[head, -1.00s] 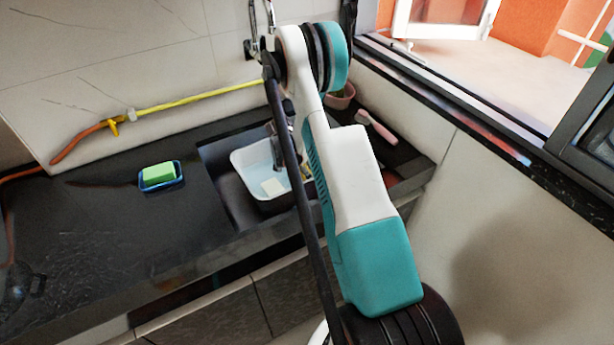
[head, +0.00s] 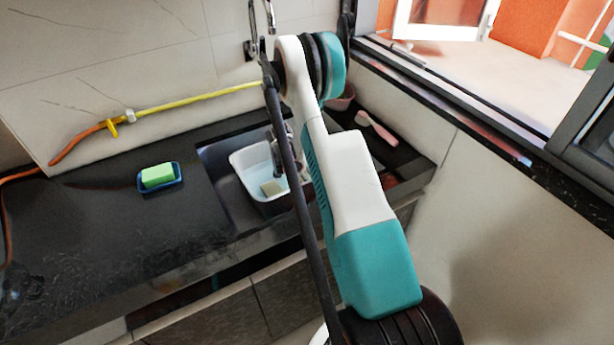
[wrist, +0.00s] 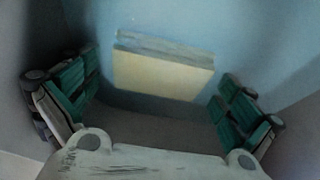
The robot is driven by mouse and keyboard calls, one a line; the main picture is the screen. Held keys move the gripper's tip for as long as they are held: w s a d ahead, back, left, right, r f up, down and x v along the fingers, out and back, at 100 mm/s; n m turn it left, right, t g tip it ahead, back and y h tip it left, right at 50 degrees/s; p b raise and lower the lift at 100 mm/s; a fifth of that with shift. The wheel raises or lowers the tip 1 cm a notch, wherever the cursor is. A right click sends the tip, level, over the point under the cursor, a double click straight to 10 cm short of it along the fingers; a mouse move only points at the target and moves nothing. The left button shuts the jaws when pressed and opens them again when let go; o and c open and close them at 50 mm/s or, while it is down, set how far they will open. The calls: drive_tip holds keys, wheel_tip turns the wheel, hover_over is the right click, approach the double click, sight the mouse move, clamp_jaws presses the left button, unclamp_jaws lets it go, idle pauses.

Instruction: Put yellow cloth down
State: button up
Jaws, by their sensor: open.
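The yellow cloth (head: 269,188) lies inside the white basin (head: 241,160), low near its floor. In the wrist view the cloth (wrist: 165,75) is a flat, pale-yellow rectangle with a greyish far edge, against the light-blue inside of the basin. My gripper (wrist: 160,82) is open, with its green-padded fingers spread to either side of the cloth and a visible gap on both sides. I cannot tell how far above the basin floor the cloth is. In the head view my gripper is over the basin, mostly hidden behind my arm.
The basin sits in the dark sink (head: 222,178). A green sponge (head: 157,175) lies in a blue dish (head: 173,182) on the black counter (head: 95,235) at left, which has free room. A pink brush (head: 376,128) lies at right. A yellow hose (head: 195,102) runs along the wall.

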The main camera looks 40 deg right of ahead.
drive_tip(key=shift+r, duration=0.15)
drive_tip(key=p+v, duration=0.4)
drive_tip(key=v, duration=0.8)
